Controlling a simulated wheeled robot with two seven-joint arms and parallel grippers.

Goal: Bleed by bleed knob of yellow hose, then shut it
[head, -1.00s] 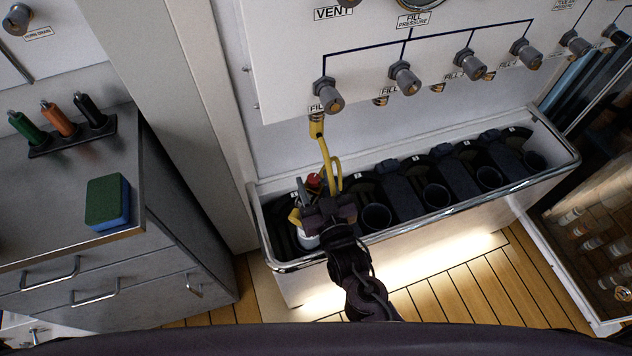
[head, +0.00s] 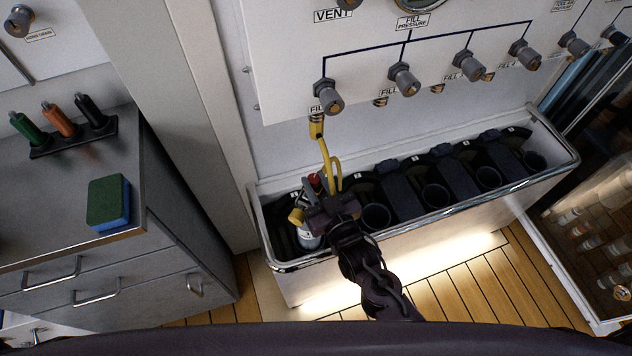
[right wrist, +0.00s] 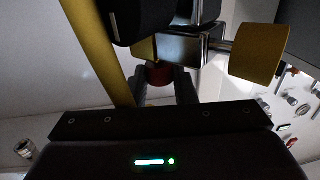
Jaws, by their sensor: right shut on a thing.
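The yellow hose (head: 325,150) hangs from the leftmost fill valve (head: 327,95) down to a pale cylinder (head: 308,240) in the leftmost bay of the trough. In the right wrist view the hose (right wrist: 98,50) runs along the left. A red knob (head: 314,180) sits at the hose's lower end; it also shows in the wrist view (right wrist: 158,74). My right gripper (head: 323,202) is shut on this red knob, one finger on each side. A yellow knob (right wrist: 258,52) on a metal stem stands to the right in the wrist view. My left gripper is out of view.
The trough (head: 420,230) has a metal rim and several dark, empty-looking bays to the right. A steel cabinet (head: 180,230) with a green-blue sponge (head: 108,203) stands at left. An open glass-fronted cabinet (head: 590,235) stands at right.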

